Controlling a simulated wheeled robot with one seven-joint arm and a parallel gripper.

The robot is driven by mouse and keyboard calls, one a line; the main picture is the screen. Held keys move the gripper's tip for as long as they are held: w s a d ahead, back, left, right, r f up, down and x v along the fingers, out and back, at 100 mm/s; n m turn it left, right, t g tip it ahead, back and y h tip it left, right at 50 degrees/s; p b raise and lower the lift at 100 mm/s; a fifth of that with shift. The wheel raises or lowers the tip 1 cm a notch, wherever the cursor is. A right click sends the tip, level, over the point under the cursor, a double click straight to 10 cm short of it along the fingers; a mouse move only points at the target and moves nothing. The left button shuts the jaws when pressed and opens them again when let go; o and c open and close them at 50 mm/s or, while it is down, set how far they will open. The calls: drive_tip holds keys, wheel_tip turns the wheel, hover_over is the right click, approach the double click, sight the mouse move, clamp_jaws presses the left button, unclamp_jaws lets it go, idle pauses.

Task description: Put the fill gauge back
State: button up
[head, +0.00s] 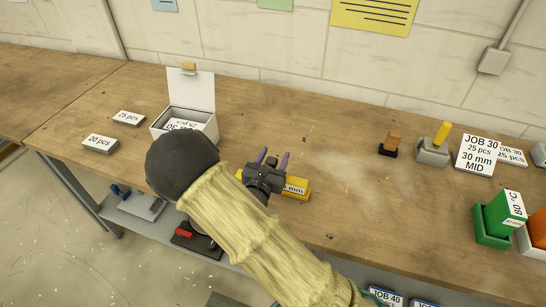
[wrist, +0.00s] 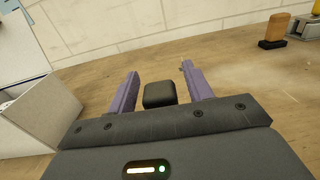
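A yellow bar (head: 297,188) with a white label ending in "mm" lies on the workbench, partly hidden under my gripper; it may be the fill gauge, but I cannot read the full label. My gripper (head: 273,157) is open above the bar, its two purple fingers pointing away. In the wrist view, a small black block (wrist: 160,94) sits between the fingers (wrist: 157,84), with a gap on each side. I cannot tell whether the black block is joined to the yellow bar.
An open white box (head: 199,119) stands left of my gripper, close to the left finger in the wrist view. Label blocks (head: 100,143) lie further left. A brown-topped stamp (head: 391,143), a grey holder (head: 431,154) and a job sign (head: 476,156) stand right. The bench between is clear.

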drive_tip(key=shift+s+a+r, duration=0.1)
drive_tip(key=shift+s, duration=0.2)
drive_tip(key=b+v, duration=0.2)
drive_tip(key=v, duration=0.9)
drive_tip(key=shift+s, duration=0.2)
drive_tip(key=shift+r, duration=0.1)
